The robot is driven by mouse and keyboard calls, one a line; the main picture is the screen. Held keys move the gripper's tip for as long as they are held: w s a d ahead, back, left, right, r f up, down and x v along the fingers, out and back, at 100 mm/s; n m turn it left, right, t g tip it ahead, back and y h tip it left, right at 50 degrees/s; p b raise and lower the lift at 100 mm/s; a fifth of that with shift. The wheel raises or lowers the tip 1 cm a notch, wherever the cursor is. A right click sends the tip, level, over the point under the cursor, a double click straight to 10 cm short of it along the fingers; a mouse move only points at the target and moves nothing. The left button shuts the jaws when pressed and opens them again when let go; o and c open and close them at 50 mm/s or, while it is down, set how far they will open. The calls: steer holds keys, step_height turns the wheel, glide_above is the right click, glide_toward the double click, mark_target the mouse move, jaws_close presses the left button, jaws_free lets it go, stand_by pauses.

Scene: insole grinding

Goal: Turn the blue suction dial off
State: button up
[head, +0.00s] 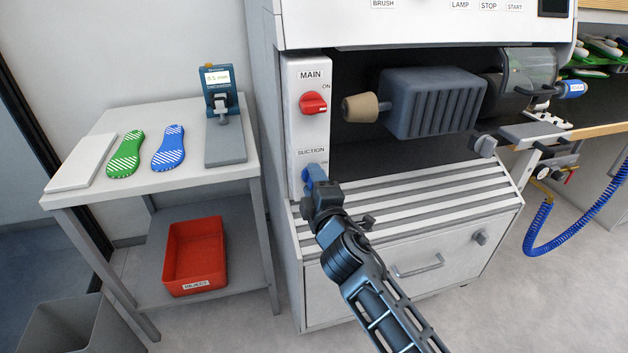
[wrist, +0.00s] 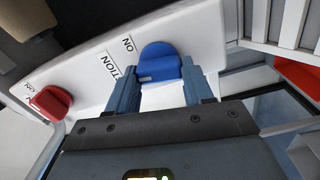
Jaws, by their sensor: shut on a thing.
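The blue suction dial (wrist: 159,62) sits on the machine's white control panel (head: 309,130), under the SUCTION label. In the wrist view it lies between my two fingertips, and my gripper (wrist: 158,76) is shut on it. In the head view my gripper (head: 316,180) reaches the panel's lower end and hides most of the dial. A small ON mark shows beside the dial; the rest of its markings are covered or too small to read.
The red MAIN dial (head: 313,103) is above on the same panel. A grinding cone (head: 360,107) juts out at the right, above a slatted grate (head: 420,208). At the left, a side table (head: 190,184) holds a green insole (head: 125,155), a blue insole (head: 169,148) and a gauge (head: 222,120).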

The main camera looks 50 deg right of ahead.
steer(key=shift+f+n, duration=0.1)
steer(key=shift+n, duration=0.9)
steer(key=o, duration=1)
steer(key=shift+o, duration=0.2)
steer(key=b+v, duration=0.1)
steer(key=v, duration=0.7)
steer(key=shift+b, duration=0.4)
steer(key=shift+w, duration=0.1)
